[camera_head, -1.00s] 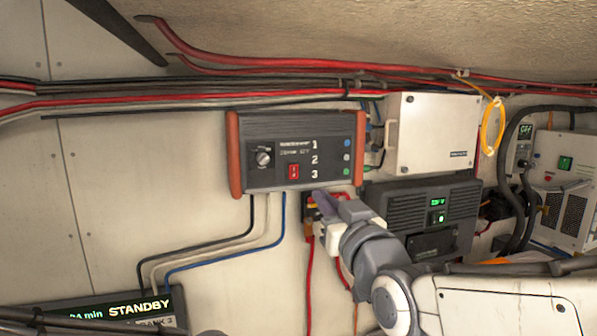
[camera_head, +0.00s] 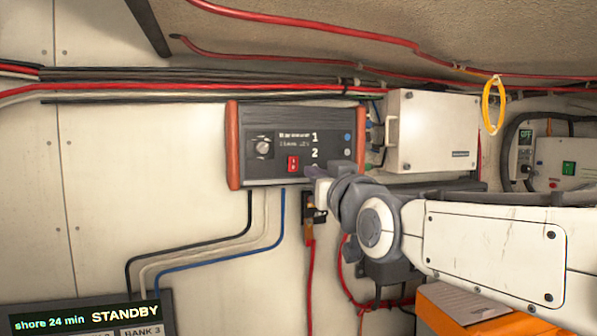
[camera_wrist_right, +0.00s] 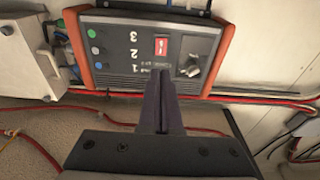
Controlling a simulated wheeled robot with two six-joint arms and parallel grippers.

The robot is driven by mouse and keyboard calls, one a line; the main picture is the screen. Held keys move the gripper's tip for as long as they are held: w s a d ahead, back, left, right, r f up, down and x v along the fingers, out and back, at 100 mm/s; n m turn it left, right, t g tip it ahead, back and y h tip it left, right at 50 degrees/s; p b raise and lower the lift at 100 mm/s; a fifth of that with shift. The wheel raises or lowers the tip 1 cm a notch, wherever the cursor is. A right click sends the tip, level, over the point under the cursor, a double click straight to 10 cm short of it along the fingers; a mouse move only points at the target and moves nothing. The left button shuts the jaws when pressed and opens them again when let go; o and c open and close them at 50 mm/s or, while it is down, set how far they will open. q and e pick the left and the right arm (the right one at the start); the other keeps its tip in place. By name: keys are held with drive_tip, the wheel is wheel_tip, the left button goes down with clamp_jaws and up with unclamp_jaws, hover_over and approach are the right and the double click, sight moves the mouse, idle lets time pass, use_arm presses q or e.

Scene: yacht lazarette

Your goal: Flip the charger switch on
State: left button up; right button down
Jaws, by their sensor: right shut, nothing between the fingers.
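The charger (camera_head: 290,117) is a dark box with orange-red end caps on the wall. Its face bears a red rocker switch (camera_head: 293,164), a round knob (camera_head: 262,147), numbers and coloured buttons. My right gripper (camera_head: 314,172) is shut and empty, its tips in front of the lower face, just right of the switch. My right wrist view shows the charger (camera_wrist_right: 205,20) upside down, with the switch (camera_wrist_right: 161,45) close beyond the narrow dark fingertips (camera_wrist_right: 158,76). I cannot tell whether the tips touch the panel. My left gripper is not in view.
A white box (camera_head: 435,130) stands right of the charger. Red and black cables (camera_head: 180,85) run above it. Black, white and blue wires (camera_head: 283,220) hang below. A STANDBY display (camera_head: 90,316) is at lower left, and an orange box (camera_head: 450,310) at lower right.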

sight(295, 157)
drive_tip(key=p+x, duration=0.1)
drive_tip(key=x, duration=0.2)
drive_tip(key=p+x, duration=0.4)
drive_tip(key=x, duration=0.1)
drive_tip(key=shift+w+a+r, duration=0.1)
drive_tip(key=shift+w+r, duration=0.2)
drive_tip(key=shift+r, duration=0.1)
drive_tip(key=shift+w+a+f+p, duration=0.1)
drive_tip(key=shift+w+a+p, duration=0.05)
drive_tip(key=shift+w+p, duration=0.25)
